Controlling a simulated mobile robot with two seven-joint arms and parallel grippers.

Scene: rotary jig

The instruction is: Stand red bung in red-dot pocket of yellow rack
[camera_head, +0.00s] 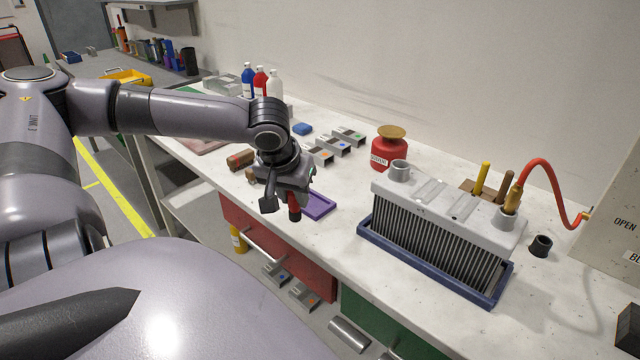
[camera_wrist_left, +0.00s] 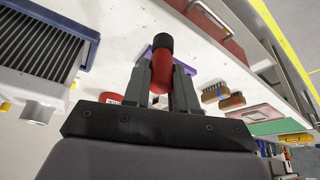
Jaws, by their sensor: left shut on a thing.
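My left gripper (camera_head: 282,202) is shut on the red bung (camera_head: 294,212), which has a black end. It holds the bung above the front edge of the white bench, beside the purple tray (camera_head: 320,205). In the left wrist view the bung (camera_wrist_left: 161,72) sits between the two fingers of the gripper (camera_wrist_left: 162,80), its black end pointing away from the palm. No yellow rack with a red-dot pocket can be made out. A yellow tray (camera_head: 128,76) lies on the far bench at the back left; its inside is too small to read. My right gripper is not in view.
A grey finned unit in a blue tray (camera_head: 400,255) stands on the right, with a red hose (camera_head: 555,180) behind it. A red pot (camera_head: 388,150), several grey dotted blocks (camera_head: 335,147) and bottles (camera_head: 261,82) stand behind my gripper. A black cup (camera_head: 540,246) is at right.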

